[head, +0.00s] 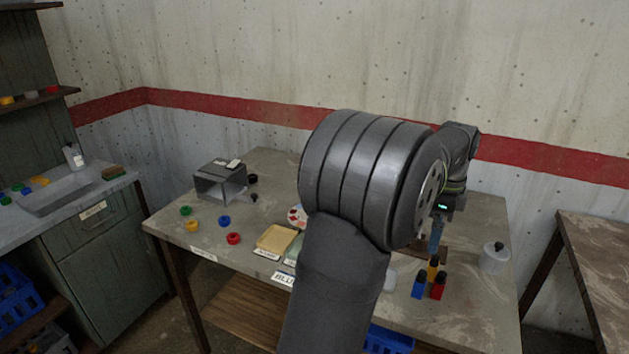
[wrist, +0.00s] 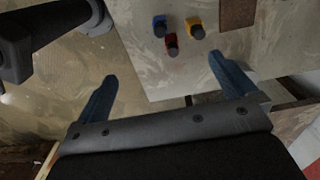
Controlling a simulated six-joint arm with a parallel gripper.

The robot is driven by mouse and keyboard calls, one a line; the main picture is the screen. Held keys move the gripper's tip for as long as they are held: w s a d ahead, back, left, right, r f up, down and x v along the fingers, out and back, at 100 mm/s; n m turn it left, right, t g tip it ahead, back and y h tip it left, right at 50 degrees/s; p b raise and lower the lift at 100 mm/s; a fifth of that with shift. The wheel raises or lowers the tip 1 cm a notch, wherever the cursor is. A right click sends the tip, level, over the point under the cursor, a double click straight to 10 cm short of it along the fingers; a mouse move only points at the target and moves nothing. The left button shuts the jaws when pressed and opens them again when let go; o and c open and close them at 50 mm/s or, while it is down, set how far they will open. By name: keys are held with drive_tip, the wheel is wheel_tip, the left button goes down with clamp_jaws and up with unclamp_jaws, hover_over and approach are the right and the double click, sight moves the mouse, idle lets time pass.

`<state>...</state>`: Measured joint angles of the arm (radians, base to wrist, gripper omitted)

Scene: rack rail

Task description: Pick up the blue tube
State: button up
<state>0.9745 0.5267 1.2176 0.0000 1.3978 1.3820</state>
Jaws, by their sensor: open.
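The blue tube (head: 418,288), a short block-like piece with a dark cap, stands on the table right of my arm. In the wrist view the blue tube (wrist: 159,26) is at the top middle. A red tube (head: 438,287) is close beside it, also in the wrist view (wrist: 171,46). A yellow tube (head: 433,270) is just behind them and also shows in the wrist view (wrist: 195,28). My gripper (wrist: 163,68) is open and empty, its blue fingers spread apart and clear of the tubes. In the head view my gripper (head: 436,242) is partly hidden behind my arm.
A brown board (wrist: 238,12) lies near the tubes. A white bottle (head: 494,258) stands to their right. A grey box (head: 221,184), several coloured rings (head: 233,238) and a tan tray (head: 275,239) are on the table's left. A blue crate (head: 388,340) is below the front edge.

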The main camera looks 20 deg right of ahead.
sight(421, 273)
drive_tip(key=shift+c, duration=0.2)
drive_tip(key=c, duration=1)
drive_tip(key=shift+f, duration=0.15)
drive_tip(key=shift+m, duration=0.6)
drive_tip(key=f, duration=0.9)
drive_tip(key=a+f, duration=0.1)
drive_tip(key=f, duration=0.4)
drive_tip(key=shift+w+f, duration=0.15)
drive_tip(key=shift+w, duration=0.1)
drive_tip(key=shift+d+f, duration=0.2)
drive_tip(key=shift+f, duration=1.2)
drive_tip(key=shift+d+f, duration=0.2)
drive_tip(key=shift+f, duration=1.15)
